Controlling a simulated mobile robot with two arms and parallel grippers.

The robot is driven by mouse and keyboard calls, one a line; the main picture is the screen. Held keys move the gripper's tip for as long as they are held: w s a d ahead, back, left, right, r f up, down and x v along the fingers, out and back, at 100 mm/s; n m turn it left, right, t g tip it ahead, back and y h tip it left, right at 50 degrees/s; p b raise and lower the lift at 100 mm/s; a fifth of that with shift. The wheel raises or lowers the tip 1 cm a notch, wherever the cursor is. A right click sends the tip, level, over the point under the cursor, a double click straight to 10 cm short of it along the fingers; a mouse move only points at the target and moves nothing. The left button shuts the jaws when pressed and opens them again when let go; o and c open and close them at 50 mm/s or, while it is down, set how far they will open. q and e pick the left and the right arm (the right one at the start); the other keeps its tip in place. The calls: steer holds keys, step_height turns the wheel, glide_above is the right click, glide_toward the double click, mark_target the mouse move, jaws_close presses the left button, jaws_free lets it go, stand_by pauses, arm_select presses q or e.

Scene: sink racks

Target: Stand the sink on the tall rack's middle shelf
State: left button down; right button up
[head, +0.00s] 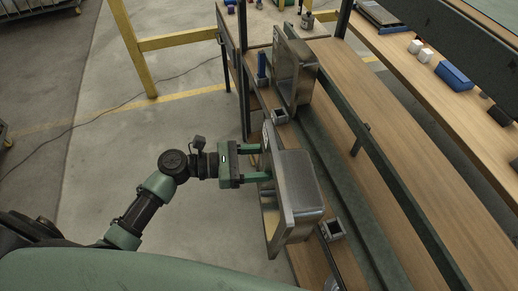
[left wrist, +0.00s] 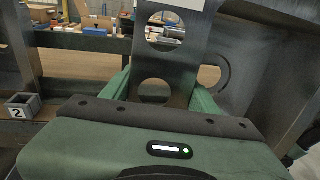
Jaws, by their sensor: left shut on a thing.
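A steel sink (head: 300,190) stands on edge at the front of the wooden rack shelf (head: 310,262) in the head view, its bowl facing right. My left gripper (head: 264,163) comes in from the left and is shut on the sink's flat rim side. In the left wrist view the gripper (left wrist: 160,93) holds the sink's steel plate (left wrist: 180,50), which has round holes. Whether the sink touches the shelf is hard to tell. My right gripper is not in view.
A second steel sink (head: 296,72) stands farther back on the rack. Small grey square blocks (head: 280,116) (head: 333,229) sit along the shelf; the left wrist view shows one marked 2 (left wrist: 22,106). Dark uprights and a yellow rail (head: 180,39) stand nearby.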

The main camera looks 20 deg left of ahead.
mark_target(260, 154)
arm_select(q)
steer(key=shift+w+a+r+n+t+y, duration=0.1)
steer(key=shift+w+a+n+t, duration=0.2)
steer(key=shift+a+t, duration=0.25)
steer(key=shift+w+a+f+n+t+y, duration=0.1)
steer(key=shift+w+a+n+t, duration=0.15)
steer(key=shift+a+t, duration=0.25)
steer(key=shift+w+a+r+n+t+y, duration=0.1)
steer(key=shift+w+a+n+t, duration=0.1)
steer(key=shift+a+n+t, duration=0.25)
steer(key=shift+a, duration=0.1)
steer(key=shift+p, duration=0.3)
steer(key=f+b+x, duration=0.2)
steer(key=x, duration=0.9)
steer(key=f+b+x, duration=0.2)
steer(key=b+x, duration=0.1)
steer(key=x, duration=0.8)
steer(key=shift+f, duration=0.2)
